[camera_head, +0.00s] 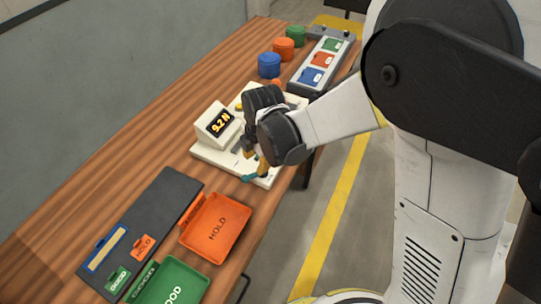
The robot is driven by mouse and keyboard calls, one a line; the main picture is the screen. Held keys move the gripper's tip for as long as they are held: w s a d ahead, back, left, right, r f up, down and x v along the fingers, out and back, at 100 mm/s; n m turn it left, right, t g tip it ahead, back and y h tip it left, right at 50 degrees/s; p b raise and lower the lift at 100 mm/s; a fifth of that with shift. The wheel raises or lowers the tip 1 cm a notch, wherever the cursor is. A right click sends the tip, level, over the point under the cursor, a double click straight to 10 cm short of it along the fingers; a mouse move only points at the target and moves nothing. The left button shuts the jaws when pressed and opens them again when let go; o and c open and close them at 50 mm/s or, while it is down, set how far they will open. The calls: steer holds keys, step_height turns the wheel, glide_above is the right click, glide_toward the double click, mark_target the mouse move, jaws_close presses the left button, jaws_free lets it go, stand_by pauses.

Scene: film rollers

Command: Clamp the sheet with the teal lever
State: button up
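The teal lever (250,178) shows as a small piece at the near edge of this base. My gripper (257,163) is over the base, pointing down, with its fingers just above or at the teal lever; I cannot tell whether they touch. My dark wrist hides much of the base, and the finger gap is too small to read. I cannot make out a sheet in the device.
An orange HOLD tray (216,228) and a green GOOD tray (172,284) lie at the near end beside a dark board (150,215) with a blue-framed pale strip (107,249). Coloured round containers (269,65) and a grey rack (325,62) stand at the far end.

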mark_target(253, 175)
steer(key=f+b, duration=0.1)
steer(key=f, duration=0.2)
steer(key=w+a+f+b, duration=0.1)
steer(key=f, duration=0.3)
steer(key=f+b, duration=0.1)
steer(key=f, duration=0.2)
steer(key=shift+w+a+f+b, duration=0.15)
steer(key=shift+w+a+b, duration=0.1)
steer(key=shift+b, duration=0.1)
jaws_close()
